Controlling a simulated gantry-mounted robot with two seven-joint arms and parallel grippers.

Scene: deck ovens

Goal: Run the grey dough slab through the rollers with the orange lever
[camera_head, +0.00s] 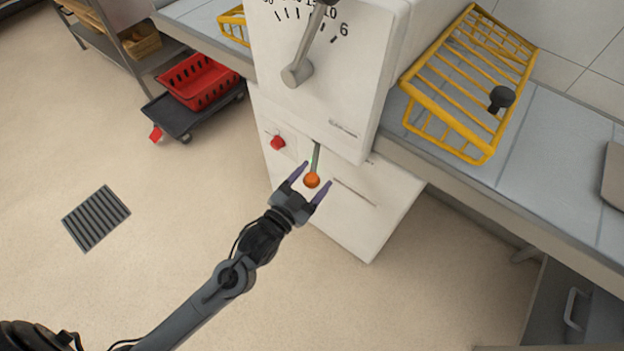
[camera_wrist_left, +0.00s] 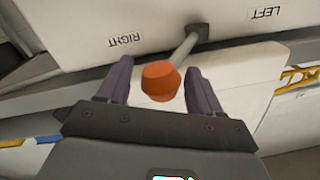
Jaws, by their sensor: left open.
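The orange lever knob (camera_head: 312,180) sits at the end of a grey rod on the front of the white machine (camera_head: 318,85). My left gripper (camera_head: 311,179) is open, with its two purple fingers on either side of the knob. In the left wrist view the knob (camera_wrist_left: 160,81) lies between the fingers, with a gap visible on each side. The rod runs from it to a dark socket, between the upside-down words RIGHT and LEFT. My right gripper is not in view.
Yellow wire guards (camera_head: 470,85) stand over the grey belt (camera_head: 560,150) right of the machine. A large dial lever (camera_head: 300,70) and a red button (camera_head: 278,142) are on its front. A red crate (camera_head: 199,82) sits on a dolly at left. The floor in front is clear.

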